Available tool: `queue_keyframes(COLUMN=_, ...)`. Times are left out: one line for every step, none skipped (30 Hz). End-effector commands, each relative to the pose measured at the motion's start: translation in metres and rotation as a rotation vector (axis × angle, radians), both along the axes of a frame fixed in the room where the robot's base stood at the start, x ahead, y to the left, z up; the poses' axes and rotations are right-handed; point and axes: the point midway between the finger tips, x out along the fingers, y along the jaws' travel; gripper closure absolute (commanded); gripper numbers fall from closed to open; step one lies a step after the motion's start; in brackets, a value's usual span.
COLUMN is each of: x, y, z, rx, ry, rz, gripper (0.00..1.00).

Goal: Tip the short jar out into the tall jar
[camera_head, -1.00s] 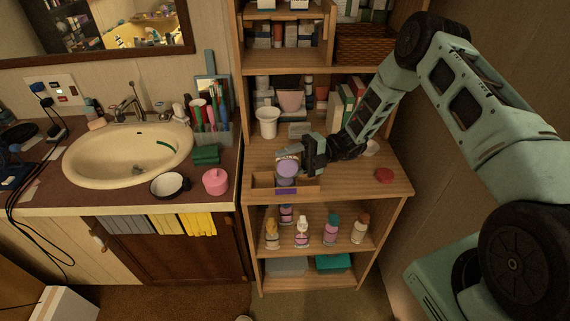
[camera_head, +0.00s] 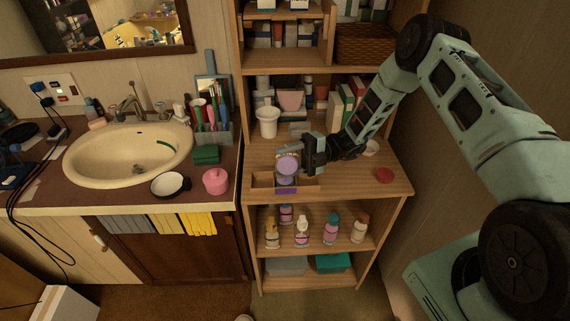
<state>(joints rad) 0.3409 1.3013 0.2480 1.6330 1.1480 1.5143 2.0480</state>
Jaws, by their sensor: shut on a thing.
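My gripper (camera_head: 302,159) reaches in from the right over the shelf top and is shut on a small, pale jar with a round lilac face (camera_head: 288,164), which I take to be the short jar. The lilac face is turned towards the camera, so the jar looks tilted. Right below it, a lilac-grey jar body (camera_head: 286,181) shows at the wooden tray, which I take to be the tall jar; its mouth is hidden behind the held jar. Whether the two touch, and whether anything is pouring, I cannot tell.
The wooden tray (camera_head: 262,183) has compartments and sits at the shelf's front edge. A red lid (camera_head: 385,175) lies to the right. Several bottles stand on the shelf below. Bare wood lies right of the tray.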

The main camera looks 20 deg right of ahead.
Motion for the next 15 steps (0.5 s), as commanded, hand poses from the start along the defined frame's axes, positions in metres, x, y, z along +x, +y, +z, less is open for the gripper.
queue_keyframes(x=0.0002, y=0.0, z=0.0005, rx=0.002, ry=0.002, rz=0.0, gripper=0.72)
queue_keyframes(x=0.0003, y=0.0, z=0.0006, rx=0.002, ry=0.004, rz=0.0, gripper=0.72)
queue_keyframes(x=0.0003, y=-0.0001, z=0.0006, rx=0.003, ry=0.006, rz=0.0, gripper=0.72)
queue_keyframes(x=0.0005, y=-0.0001, z=0.0007, rx=0.004, ry=0.009, rz=0.0, gripper=0.72)
queue_keyframes(x=0.0005, y=-0.0001, z=0.0008, rx=0.005, ry=0.011, rz=0.0, gripper=0.72)
queue_keyframes(x=0.0006, y=-0.0001, z=0.0009, rx=0.005, ry=0.013, rz=0.0, gripper=0.72)
queue_keyframes(x=0.0006, y=-0.0002, z=0.001, rx=0.005, ry=0.015, rz=0.0, gripper=0.72)
queue_keyframes(x=0.0006, y=-0.0002, z=0.0011, rx=0.006, ry=0.017, rz=0.0, gripper=0.72)
queue_keyframes(x=0.0008, y=-0.0002, z=0.0012, rx=0.006, ry=0.02, rz=0.0, gripper=0.72)
queue_keyframes(x=0.0008, y=-0.0002, z=0.0013, rx=0.007, ry=0.022, rz=0.0, gripper=0.72)
queue_keyframes(x=0.0009, y=-0.0002, z=0.0013, rx=0.008, ry=0.024, rz=0.0, gripper=0.72)
queue_keyframes(x=0.0009, y=-0.0003, z=0.0014, rx=0.008, ry=0.027, rz=0.0, gripper=0.72)
queue_keyframes(x=0.001, y=-0.0003, z=0.0015, rx=0.008, ry=0.029, rz=0.0, gripper=0.72)
queue_keyframes(x=0.0011, y=-0.0003, z=0.0016, rx=0.009, ry=0.03, rz=0.0, gripper=0.72)
queue_keyframes(x=0.0011, y=-0.0003, z=0.0017, rx=0.01, ry=0.034, rz=0.0, gripper=0.72)
